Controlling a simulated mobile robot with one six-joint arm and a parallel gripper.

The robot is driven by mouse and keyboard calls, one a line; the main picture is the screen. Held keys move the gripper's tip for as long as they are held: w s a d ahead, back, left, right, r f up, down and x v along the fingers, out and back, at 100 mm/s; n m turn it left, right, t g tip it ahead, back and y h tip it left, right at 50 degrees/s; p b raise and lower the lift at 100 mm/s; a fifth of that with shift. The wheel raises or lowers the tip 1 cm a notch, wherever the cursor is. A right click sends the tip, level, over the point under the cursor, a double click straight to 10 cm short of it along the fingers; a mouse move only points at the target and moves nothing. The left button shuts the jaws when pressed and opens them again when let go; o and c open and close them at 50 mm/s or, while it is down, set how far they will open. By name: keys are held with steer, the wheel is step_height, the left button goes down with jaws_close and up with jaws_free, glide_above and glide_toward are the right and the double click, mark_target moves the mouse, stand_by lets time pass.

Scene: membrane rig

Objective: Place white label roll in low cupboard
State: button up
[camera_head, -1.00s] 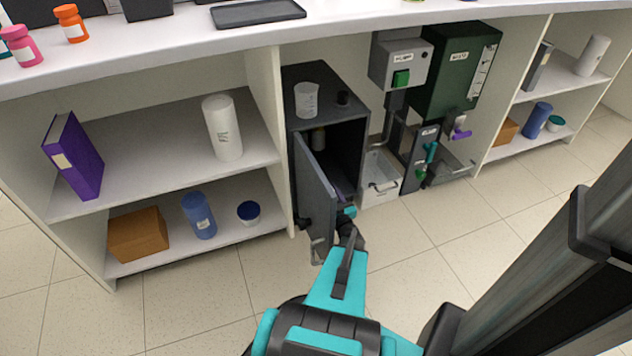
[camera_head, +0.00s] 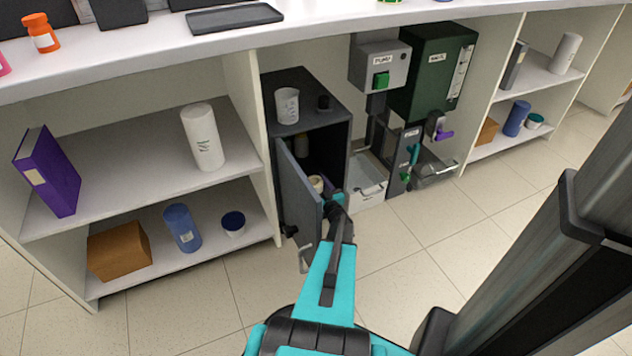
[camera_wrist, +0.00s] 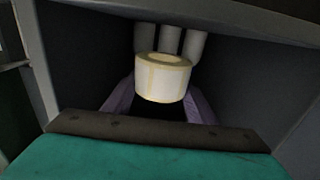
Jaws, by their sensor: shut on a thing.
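The low cupboard (camera_head: 338,122) is a dark grey box under the bench, with its door (camera_head: 298,200) swung open toward me. The white label roll (camera_wrist: 160,80) is a short cylinder with a cream top. In the wrist view it is upright between the fingers of my gripper (camera_wrist: 160,100), which is shut on it. In the head view the roll (camera_head: 317,183) shows at the cupboard opening, beside the door's inner side, with my gripper (camera_head: 332,197) just right of it. The fingertips are partly hidden, and I cannot tell whether the roll touches the cupboard floor.
Several pale cylinders (camera_wrist: 170,40) stand behind the roll inside the cupboard. A white bin (camera_head: 367,181) is close on the right. Shelves (camera_head: 150,178) flank the left side. Floor in front is clear.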

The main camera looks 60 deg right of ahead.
mark_target(316, 178)
steer(key=d, duration=0.2)
steer(key=w+d+b, duration=0.1)
steer(key=w+d, duration=0.1)
steer(key=d, duration=0.1)
steer(key=shift+w+d+f, duration=0.15)
steer(key=shift+d+f, duration=0.15)
steer(key=shift+f+b, duration=1.15)
steer(key=shift+f, duration=0.6)
steer(key=shift+f, duration=0.15)
steer(key=o, duration=1.1)
